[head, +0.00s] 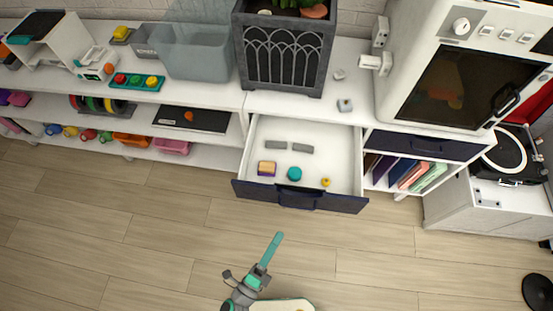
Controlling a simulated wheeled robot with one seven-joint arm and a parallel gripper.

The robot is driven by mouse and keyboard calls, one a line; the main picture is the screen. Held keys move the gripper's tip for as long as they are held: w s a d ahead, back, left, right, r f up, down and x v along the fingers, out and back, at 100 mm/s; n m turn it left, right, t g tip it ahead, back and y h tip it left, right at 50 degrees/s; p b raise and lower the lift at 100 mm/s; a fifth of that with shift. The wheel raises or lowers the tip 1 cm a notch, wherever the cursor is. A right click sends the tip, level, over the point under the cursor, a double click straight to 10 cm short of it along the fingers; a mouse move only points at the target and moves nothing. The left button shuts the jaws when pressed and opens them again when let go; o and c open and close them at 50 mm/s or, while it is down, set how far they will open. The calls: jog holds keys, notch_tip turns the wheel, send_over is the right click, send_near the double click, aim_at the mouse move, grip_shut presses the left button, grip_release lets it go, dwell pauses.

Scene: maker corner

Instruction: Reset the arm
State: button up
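My gripper (272,250) is at the bottom centre of the head view, over the bare wooden floor. It has grey and teal parts, and a slim teal length points up and slightly right. It is in front of the open drawer and apart from it. Its fingers are too small and overlapped to show whether they are open or shut, and I cannot tell whether the teal length is part of it.
An open drawer (302,197) with a dark blue front juts out from the white cabinet. It holds a yellow and purple block (267,168), a teal round piece (294,174), a small yellow piece (326,182) and grey bars. A white-cased oven (440,60) stands above right. Floor ahead is clear.

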jog(key=s+r+n+y, duration=0.4)
jog(key=r+n, duration=0.4)
jog(key=n, duration=0.5)
jog(key=s+a+r+n+g+y, duration=0.1)
jog(key=s+r+n+y, duration=0.3)
jog(key=r+n+y, duration=0.3)
notch_tip(320, 180, up, 2)
jog(key=n, duration=0.5)
jog(key=shift+s+n, duration=0.15)
jog(key=shift+n, duration=0.25)
